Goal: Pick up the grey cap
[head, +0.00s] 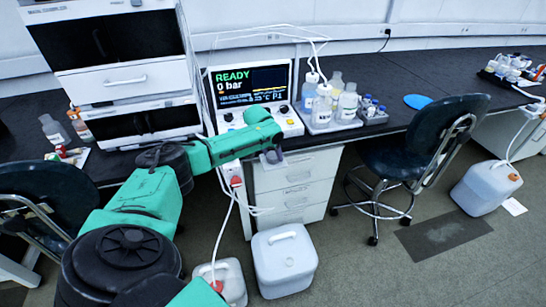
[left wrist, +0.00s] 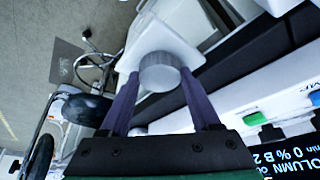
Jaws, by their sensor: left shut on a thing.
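The grey cap (left wrist: 160,72) shows in the left wrist view as a short ribbed cylinder between my left fingertips. My left gripper (left wrist: 160,78) is shut on it, with one dark finger on each side. In the head view my left gripper (head: 272,155) is at the front edge of the bench, below the READY instrument (head: 250,88) and in front of the drawers. The cap is too small to make out there. A white body shows behind the cap in the wrist view; I cannot tell whether they touch. My right gripper is not in view.
A white drawer unit (head: 298,192) stands under the bench. White canisters (head: 284,262) stand on the floor below. A tray of bottles (head: 320,125) sits right of the instrument. A dark chair (head: 425,130) stands at the right. Tubes hang near my arm.

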